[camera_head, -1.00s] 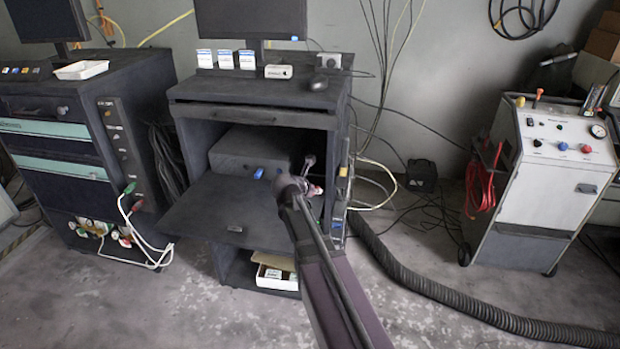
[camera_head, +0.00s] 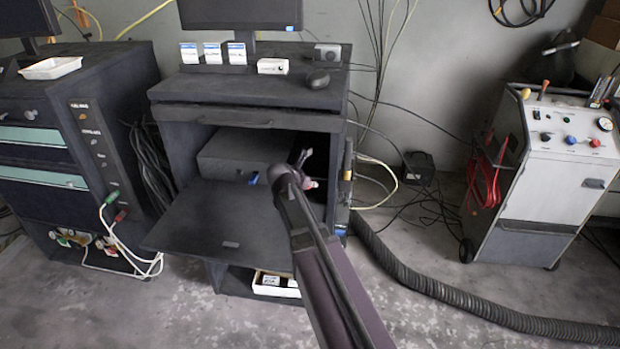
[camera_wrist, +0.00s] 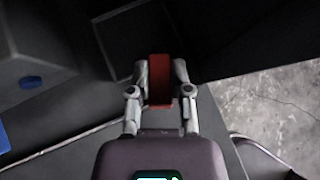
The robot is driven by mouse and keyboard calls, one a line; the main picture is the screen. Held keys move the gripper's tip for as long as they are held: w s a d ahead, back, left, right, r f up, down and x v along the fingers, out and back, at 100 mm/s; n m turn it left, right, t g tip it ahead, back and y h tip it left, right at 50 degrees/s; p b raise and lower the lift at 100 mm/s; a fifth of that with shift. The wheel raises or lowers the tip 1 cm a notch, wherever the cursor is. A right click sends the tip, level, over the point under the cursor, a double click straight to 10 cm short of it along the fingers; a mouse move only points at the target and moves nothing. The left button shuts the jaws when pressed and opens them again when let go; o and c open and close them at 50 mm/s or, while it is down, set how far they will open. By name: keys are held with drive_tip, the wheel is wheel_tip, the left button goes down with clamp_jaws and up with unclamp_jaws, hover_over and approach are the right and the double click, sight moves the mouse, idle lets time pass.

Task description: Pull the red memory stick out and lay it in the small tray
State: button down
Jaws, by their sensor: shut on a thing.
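My gripper (camera_wrist: 160,82) is shut on the red memory stick (camera_wrist: 159,78), which shows between its two fingers in the wrist view. In the head view my gripper (camera_head: 303,163) is in front of the open cabinet, right of the grey computer box (camera_head: 235,155). The stick cannot be made out clearly there. No port shows around the stick in the wrist view; its far end is against a dark background. A small white tray (camera_head: 50,68) lies on top of the left cabinet, far from my gripper.
A blue stick (camera_head: 253,178) is at the front of the computer box. A dark fold-down shelf (camera_head: 215,220) juts out below. A white box (camera_head: 275,287) stands on the lower shelf. A ribbed hose (camera_head: 420,285) and a wheeled unit (camera_head: 550,180) are at the right.

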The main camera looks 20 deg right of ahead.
drive_tip(key=shift+w+a, duration=0.15)
drive_tip(key=shift+w, duration=0.05)
drive_tip(key=shift+w+d+f, duration=0.1)
drive_tip(key=shift+w+d, duration=0.05)
drive_tip(key=shift+d, duration=0.1)
drive_tip(key=shift+w+d+f+b, duration=0.5)
drive_tip(key=shift+w+d, duration=0.1)
drive_tip(key=shift+w, duration=0.3)
drive_tip(key=shift+w+d+f+b, duration=0.45)
drive_tip(key=shift+w+d+b, duration=0.15)
drive_tip(key=shift+w, duration=0.35)
drive_tip(key=shift+w+d+f+b, duration=0.5)
drive_tip(key=shift+w+d, duration=0.1)
drive_tip(key=shift+w, duration=0.3)
drive_tip(key=shift+f+b, duration=0.9)
drive_tip(key=shift+f, duration=0.05)
drive_tip(key=shift+c, duration=2.4)
unclamp_jaws()
drive_tip(key=shift+r, duration=0.15)
